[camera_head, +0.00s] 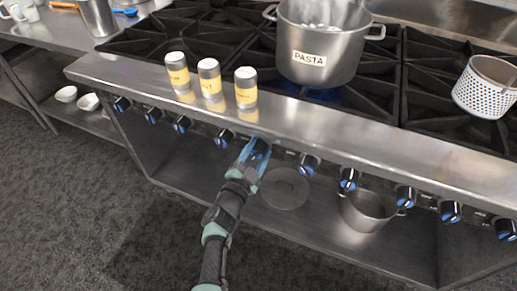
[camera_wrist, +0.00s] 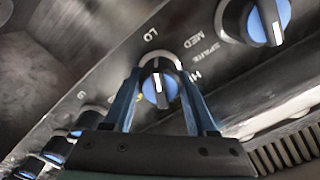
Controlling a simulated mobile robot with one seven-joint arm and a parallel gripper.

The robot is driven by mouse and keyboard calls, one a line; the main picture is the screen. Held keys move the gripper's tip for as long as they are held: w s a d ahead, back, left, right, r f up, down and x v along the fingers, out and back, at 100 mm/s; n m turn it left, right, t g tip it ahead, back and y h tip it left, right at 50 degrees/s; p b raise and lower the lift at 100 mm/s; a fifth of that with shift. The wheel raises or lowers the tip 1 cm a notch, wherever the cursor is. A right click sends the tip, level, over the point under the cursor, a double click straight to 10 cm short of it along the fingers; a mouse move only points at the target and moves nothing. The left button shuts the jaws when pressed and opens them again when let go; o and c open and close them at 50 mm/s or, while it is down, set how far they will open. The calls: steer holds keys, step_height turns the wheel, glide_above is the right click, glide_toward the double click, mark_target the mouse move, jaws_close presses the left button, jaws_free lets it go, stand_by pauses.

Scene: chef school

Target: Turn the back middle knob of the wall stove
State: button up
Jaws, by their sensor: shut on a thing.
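The stove's front panel carries a row of black knobs with blue faces and white pointer lines. My gripper (camera_head: 254,155) is at the panel, near the middle of the row, below the canisters. In the wrist view, my gripper (camera_wrist: 160,92) has its two blue fingers on either side of one knob (camera_wrist: 158,84), shut on it. That knob's white line stands nearly upright in the picture. "LO", "MED" and "HI" marks show on the panel around it. A free knob (camera_head: 308,164) sits just right of my gripper, and another free knob (camera_head: 224,138) sits left of it.
Three labelled canisters (camera_head: 209,80) stand on the stove's front ledge above my gripper. A pot marked PASTA (camera_head: 318,50) is on a burner with a blue flame under it. A perforated basket (camera_head: 485,88) stands at right. A lid (camera_head: 284,188) and a pot (camera_head: 368,211) are on the shelf below.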

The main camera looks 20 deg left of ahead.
steer(key=shift+n, duration=0.6)
steer(key=o, duration=1.4)
steer(key=shift+c, duration=0.2)
steer(key=s+p, duration=0.6)
steer(key=s, duration=0.7)
steer(key=shift+a+p, duration=0.2)
steer(key=shift+p, duration=0.1)
